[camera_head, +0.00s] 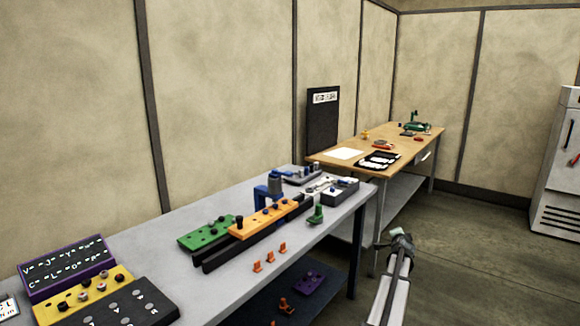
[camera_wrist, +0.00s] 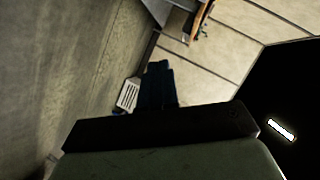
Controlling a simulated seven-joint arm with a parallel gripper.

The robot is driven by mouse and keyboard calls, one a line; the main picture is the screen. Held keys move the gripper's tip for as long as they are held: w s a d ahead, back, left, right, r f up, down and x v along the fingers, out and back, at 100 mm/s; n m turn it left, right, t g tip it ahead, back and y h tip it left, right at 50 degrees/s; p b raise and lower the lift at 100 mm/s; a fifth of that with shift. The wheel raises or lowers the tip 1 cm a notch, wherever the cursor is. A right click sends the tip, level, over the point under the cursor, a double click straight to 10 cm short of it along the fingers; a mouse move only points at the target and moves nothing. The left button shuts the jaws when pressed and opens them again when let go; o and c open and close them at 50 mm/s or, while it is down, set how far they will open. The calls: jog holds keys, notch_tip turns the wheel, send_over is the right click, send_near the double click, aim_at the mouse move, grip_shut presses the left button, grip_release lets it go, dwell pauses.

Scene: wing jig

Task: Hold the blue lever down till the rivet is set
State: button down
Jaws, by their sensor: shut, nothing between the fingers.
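A blue press-like tool (camera_head: 273,186) stands at the far side of the orange drilled plate (camera_head: 262,219) on the grey bench. I take its blue upper part to be the lever, but it is too small to tell its exact position. Which rivet is meant, and whether it is set, I cannot tell. My gripper (camera_head: 399,240) is right of the bench, over the floor, well apart from the blue tool. It is shut and empty. The wrist view shows walls, floor and a dark block, with no lever or rivet visible.
Several small orange clips (camera_head: 270,257) and a green piece (camera_head: 316,213) stand near the bench's front edge. A wooden table (camera_head: 400,147) stands beyond. The floor (camera_head: 470,240) right of the bench is clear.

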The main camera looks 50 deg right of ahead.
jog(key=s+d+r+m+h, duration=0.2)
jog(key=s+d+r, duration=0.2)
jog(key=s+r, duration=0.3)
jog(key=w+r, duration=0.6)
jog(key=r, duration=0.2)
jog(key=w+a+r+n+t+y, duration=0.2)
jog(key=w+a+r+n+y, duration=0.35)
jog(key=w, duration=0.95)
jog(key=w+a+r+n+t+y, duration=0.2)
jog(key=w+a+r+n, duration=0.55)
jog(key=w+a, duration=0.6)
jog(key=w+a+r+n+t+y, duration=0.25)
jog(key=w+a+r+n, duration=0.4)
jog(key=w, duration=1.05)
jog(key=s+r+n+g+y, duration=0.5)
jog(key=s+r+n+g, duration=0.2)
jog(key=n+g, duration=0.1)
jog(key=shift+s+d+r, duration=0.15)
jog(key=shift+d, duration=0.25)
